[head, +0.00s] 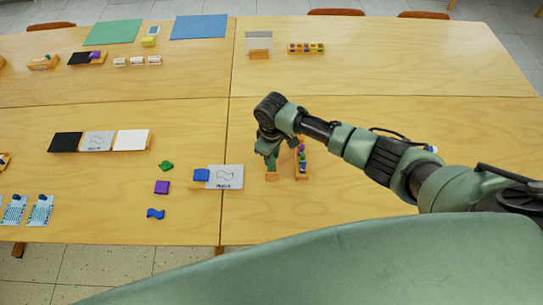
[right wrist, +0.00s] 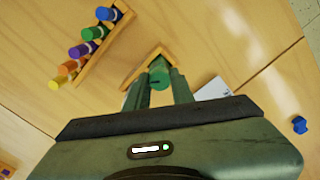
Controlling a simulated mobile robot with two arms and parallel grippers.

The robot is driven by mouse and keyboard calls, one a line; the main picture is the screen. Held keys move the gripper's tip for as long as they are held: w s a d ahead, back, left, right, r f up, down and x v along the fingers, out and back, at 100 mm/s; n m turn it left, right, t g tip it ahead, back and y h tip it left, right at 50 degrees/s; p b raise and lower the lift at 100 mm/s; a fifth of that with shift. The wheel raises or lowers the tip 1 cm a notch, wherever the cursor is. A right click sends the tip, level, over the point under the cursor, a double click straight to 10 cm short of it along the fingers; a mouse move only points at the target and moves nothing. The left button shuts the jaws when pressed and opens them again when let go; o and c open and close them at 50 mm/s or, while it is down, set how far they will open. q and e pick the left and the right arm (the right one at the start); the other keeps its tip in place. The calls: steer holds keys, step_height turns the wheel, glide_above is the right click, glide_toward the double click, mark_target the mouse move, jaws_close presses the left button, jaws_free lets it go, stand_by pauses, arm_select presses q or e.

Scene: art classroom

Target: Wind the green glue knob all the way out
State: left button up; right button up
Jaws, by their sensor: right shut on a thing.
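My right gripper (head: 269,150) reaches down over the near part of the table. In the right wrist view the right gripper (right wrist: 160,82) has its two fingers on either side of a green glue knob (right wrist: 159,72), shut on it. The knob sits at a small wooden holder (right wrist: 138,69), which also shows below the gripper in the head view (head: 271,176). The fingers hide the knob's sides, and how far it is wound out cannot be told. My left gripper is in neither view.
A wooden rack of several coloured glue sticks (head: 303,160) stands close to the right of the gripper; it also shows in the right wrist view (right wrist: 108,42). Table right of the rack is mostly clear.

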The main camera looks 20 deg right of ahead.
steer(key=shift+m+p, duration=0.95)
steer(key=shift+m, duration=0.55)
steer(key=o, duration=1.6)
steer(key=shift+o, duration=0.2)
steer(key=n, duration=1.1)
steer(key=shift+b, duration=0.4)
